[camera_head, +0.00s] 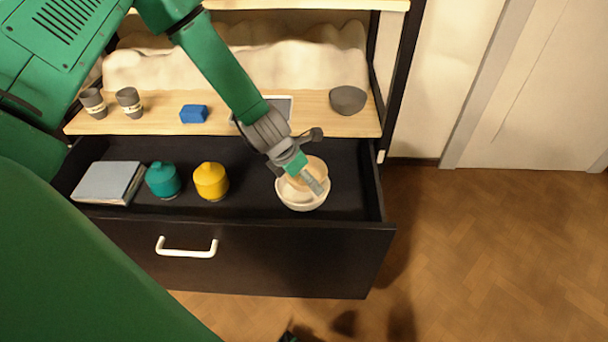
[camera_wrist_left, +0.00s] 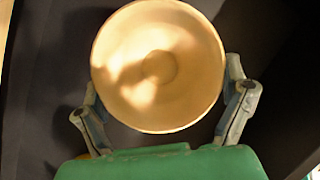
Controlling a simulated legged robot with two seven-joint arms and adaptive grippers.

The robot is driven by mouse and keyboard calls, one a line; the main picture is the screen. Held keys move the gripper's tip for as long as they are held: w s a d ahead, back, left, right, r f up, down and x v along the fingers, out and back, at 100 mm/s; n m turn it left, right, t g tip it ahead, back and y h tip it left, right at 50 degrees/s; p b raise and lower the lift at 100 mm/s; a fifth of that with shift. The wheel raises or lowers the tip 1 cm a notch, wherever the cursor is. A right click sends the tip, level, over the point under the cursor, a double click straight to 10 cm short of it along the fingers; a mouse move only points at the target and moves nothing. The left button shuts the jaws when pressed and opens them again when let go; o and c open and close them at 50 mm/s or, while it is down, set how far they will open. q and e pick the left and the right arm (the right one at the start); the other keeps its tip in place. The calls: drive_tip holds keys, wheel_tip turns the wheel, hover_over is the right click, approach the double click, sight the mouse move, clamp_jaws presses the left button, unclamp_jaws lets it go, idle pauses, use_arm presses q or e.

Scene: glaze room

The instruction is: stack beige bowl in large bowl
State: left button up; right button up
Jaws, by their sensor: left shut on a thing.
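The beige bowl (camera_head: 312,167) is in my left gripper (camera_head: 312,180), at the right end of the open drawer. The large bowl (camera_head: 302,201) is cream white and stands on the drawer floor. The beige bowl is at the large bowl's opening, overlapping its far rim; I cannot tell whether it rests inside. In the left wrist view the beige bowl (camera_wrist_left: 158,66) faces the camera with its hollow side, and a finger is on each side of it. The large bowl is hidden in that view. My right gripper is not in view.
The open drawer (camera_head: 300,255) also holds a grey book (camera_head: 108,182), a teal jar (camera_head: 162,179) and a yellow jar (camera_head: 210,181).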

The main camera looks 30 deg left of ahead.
use_arm(q)
drive_tip(key=shift+a+f, duration=0.45)
drive_tip(key=shift+a, duration=0.2)
drive_tip(key=o, duration=1)
drive_tip(key=shift+a+f, duration=0.1)
drive_tip(key=shift+d+r, duration=0.2)
drive_tip(key=shift+d, duration=0.3)
drive_tip(key=shift+d+r, duration=0.1)
drive_tip(key=shift+r, duration=0.15)
drive_tip(key=p+v, duration=0.5)
drive_tip(key=v, duration=0.7)
drive_tip(key=shift+r, duration=0.35)
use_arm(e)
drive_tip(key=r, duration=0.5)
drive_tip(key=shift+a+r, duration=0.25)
use_arm(q)
drive_tip(key=shift+a, duration=0.35)
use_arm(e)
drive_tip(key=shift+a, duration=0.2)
